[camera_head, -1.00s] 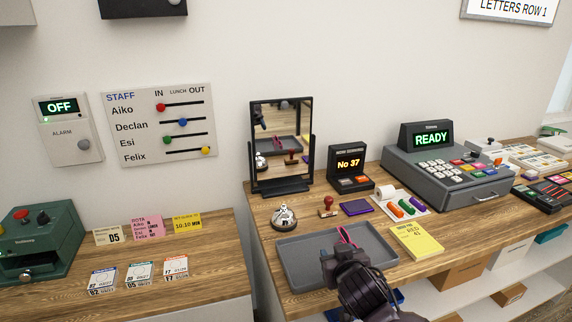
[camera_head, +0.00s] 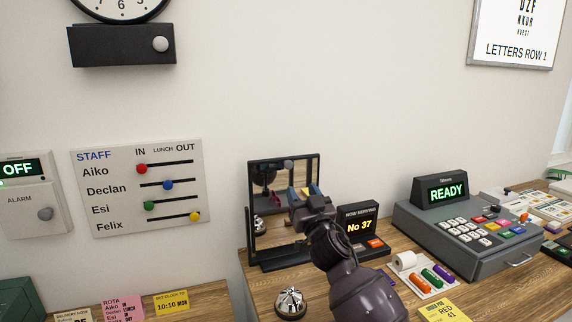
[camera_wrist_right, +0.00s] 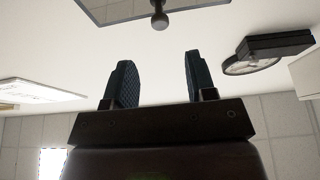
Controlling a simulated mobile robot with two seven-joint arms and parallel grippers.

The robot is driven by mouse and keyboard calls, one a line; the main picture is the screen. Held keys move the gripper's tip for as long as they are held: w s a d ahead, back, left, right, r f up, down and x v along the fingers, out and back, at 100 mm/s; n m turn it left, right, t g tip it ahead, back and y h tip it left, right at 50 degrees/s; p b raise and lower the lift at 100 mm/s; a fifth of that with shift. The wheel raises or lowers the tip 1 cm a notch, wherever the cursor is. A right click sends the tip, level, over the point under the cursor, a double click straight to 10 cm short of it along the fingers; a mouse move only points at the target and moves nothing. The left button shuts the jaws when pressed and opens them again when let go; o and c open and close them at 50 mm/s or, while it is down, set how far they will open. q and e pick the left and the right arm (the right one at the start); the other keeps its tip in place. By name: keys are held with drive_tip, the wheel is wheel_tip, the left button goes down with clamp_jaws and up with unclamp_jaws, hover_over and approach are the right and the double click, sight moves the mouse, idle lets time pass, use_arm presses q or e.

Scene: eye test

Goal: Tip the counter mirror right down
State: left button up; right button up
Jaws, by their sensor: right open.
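The counter mirror (camera_head: 265,206) stands near the wall at the counter's left end, close to upright in its dark stand. A small grey knob (camera_head: 288,164) is at the top of its glass. My right gripper (camera_head: 304,189) is open and empty in front of the mirror, and my arm hides its lower right part. In the right wrist view the picture is upside down. The open fingers (camera_wrist_right: 160,62) point toward the mirror's edge (camera_wrist_right: 112,12) and the round knob (camera_wrist_right: 159,20), with a gap between. My left gripper is out of view.
A number display (camera_head: 359,226) and a cash register (camera_head: 470,237) stand right of the mirror. A bell (camera_head: 290,303) is in front of it. A staff board (camera_head: 138,187) and a clock shelf (camera_head: 122,47) are on the wall. The wall space above the mirror is free.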

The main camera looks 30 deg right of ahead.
sight(290, 166)
drive_tip(key=x, duration=1)
drive_tip(key=shift+d+r+p, duration=0.1)
drive_tip(key=shift+p, duration=0.3)
drive_tip(key=shift+c, duration=0.5)
clamp_jaws()
